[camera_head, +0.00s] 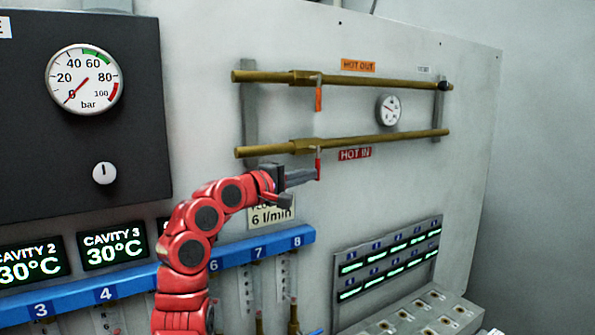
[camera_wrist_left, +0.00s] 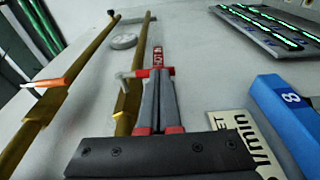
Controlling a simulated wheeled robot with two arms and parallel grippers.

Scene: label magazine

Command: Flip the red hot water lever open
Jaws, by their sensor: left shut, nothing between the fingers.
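The red hot water lever (camera_head: 318,167) hangs down from the valve on the lower brass pipe (camera_head: 390,138), beside the red HOT IN label (camera_head: 355,154). My left gripper (camera_head: 314,175) is shut and empty, with its fingertips right at the lever's lower part; I cannot tell whether they touch. In the left wrist view the closed fingers (camera_wrist_left: 157,82) point toward the HOT IN label (camera_wrist_left: 157,57). Red of the lever (camera_wrist_left: 141,73) shows beside the fingertips, which partly cover it. My right gripper is not in view.
The upper HOT OUT pipe (camera_head: 390,81) carries an orange lever (camera_head: 318,98), also hanging down. A round gauge (camera_head: 388,110) sits between the pipes.

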